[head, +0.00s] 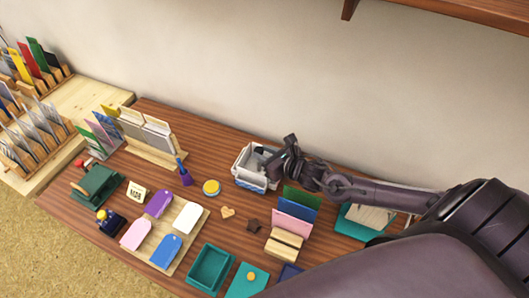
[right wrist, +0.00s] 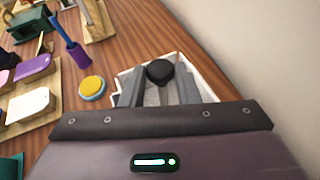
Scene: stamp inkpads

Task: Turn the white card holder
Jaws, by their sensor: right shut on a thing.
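A white open box (head: 242,170) with a blue-patterned side stands on the wooden table near the wall; its rim also shows in the right wrist view (right wrist: 205,88). A wooden holder (head: 146,149) with pale cards (head: 155,137) stands upright at the back left. I cannot tell which of these is the white card holder. My right gripper (head: 268,161) is over and partly inside the white box. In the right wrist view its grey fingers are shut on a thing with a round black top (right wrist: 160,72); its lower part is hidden. My left gripper is out of view.
A yellow round tin (head: 211,188) and a purple brush (head: 185,174) stand left of the box. A wooden holder with coloured cards (head: 293,212) stands in front. A wooden tray (head: 175,262) holds several coloured tags. The wall is close behind.

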